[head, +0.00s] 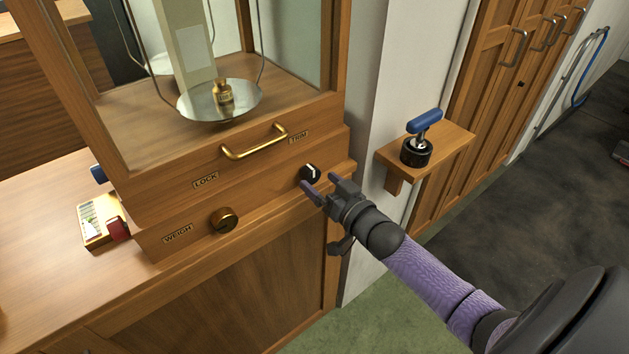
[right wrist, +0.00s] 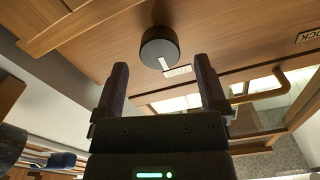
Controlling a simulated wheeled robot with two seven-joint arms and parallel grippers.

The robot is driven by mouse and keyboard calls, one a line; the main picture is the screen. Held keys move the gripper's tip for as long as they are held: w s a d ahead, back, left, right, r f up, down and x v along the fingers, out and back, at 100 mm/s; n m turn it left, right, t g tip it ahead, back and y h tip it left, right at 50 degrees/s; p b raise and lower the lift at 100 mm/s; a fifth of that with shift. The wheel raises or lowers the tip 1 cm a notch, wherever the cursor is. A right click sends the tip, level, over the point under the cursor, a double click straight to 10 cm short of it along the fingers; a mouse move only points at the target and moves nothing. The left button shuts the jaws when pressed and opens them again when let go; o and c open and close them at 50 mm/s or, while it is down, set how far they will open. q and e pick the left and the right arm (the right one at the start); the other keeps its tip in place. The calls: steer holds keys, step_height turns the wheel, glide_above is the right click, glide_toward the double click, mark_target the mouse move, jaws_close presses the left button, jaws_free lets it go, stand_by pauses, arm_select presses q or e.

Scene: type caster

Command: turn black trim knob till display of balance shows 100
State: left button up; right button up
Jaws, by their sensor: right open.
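The black trim knob (head: 310,174) with a white pointer line sits on the wooden front of the balance (head: 262,168), below the TRIM label (head: 299,137). In the right wrist view the knob (right wrist: 160,47) is just beyond the fingertips, roughly midway between them. My right gripper (head: 322,184) is open and empty at the knob; the fingers (right wrist: 163,75) do not close on it. The display of the balance is not readable in either view. My left gripper is not in view.
A small shelf (head: 449,143) with a blue-handled black device (head: 418,147) juts out at right. A small box (head: 99,221) lies at left.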

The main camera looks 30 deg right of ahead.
steer(key=shift+w+a+b, duration=0.1)
steer(key=shift+w+b, duration=0.2)
steer(key=shift+w, duration=1.05)
jaws_close()
